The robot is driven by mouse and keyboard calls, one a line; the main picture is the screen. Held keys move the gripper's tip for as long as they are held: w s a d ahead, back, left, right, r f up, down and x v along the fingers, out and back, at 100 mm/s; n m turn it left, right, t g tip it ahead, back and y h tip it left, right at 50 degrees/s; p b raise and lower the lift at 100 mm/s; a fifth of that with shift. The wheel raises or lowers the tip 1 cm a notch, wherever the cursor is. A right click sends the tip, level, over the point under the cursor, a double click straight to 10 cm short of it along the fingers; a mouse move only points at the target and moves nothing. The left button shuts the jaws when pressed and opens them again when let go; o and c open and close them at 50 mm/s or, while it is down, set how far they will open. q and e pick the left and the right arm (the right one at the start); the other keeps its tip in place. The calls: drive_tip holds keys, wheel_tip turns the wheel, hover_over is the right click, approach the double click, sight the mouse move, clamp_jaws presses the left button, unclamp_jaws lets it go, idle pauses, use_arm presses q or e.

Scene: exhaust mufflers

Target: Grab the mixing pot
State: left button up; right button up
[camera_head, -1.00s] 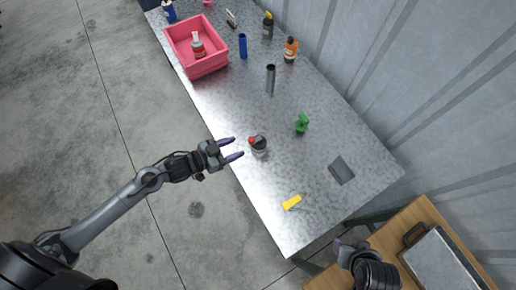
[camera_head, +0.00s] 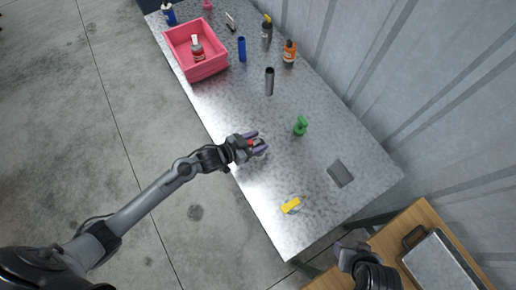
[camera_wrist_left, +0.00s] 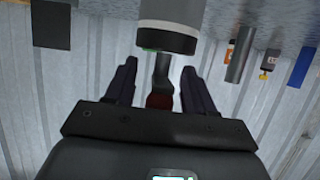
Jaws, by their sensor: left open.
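The mixing pot is the small round black and pale vessel with a red-tipped handle (camera_head: 262,150) near the table's left edge. My left gripper (camera_head: 257,143) is at it and partly covers it. In the left wrist view the pot's pale and dark body (camera_wrist_left: 170,25) is just beyond the fingertips. Its dark handle with a red end runs back between the two fingers, with gaps on both sides. The left gripper is open around the handle. My right gripper (camera_head: 350,248) is at the lower right over the wooden table, and its jaws are not clear.
On the metal table (camera_head: 225,110) are a green spray bottle (camera_head: 300,127), a grey cylinder (camera_head: 269,82), a yellow item (camera_head: 291,206) and a dark flat pad (camera_head: 340,173). A pink bin (camera_head: 205,69) holding a bottle stands farther back. A metal case (camera_head: 440,262) lies on the wooden table.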

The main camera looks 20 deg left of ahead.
use_arm(q)
drive_tip(key=shift+w+d+f, duration=0.2)
drive_tip(key=shift+w+d, duration=0.05)
drive_tip(key=shift+w, duration=0.05)
clamp_jaws()
idle(0.5)
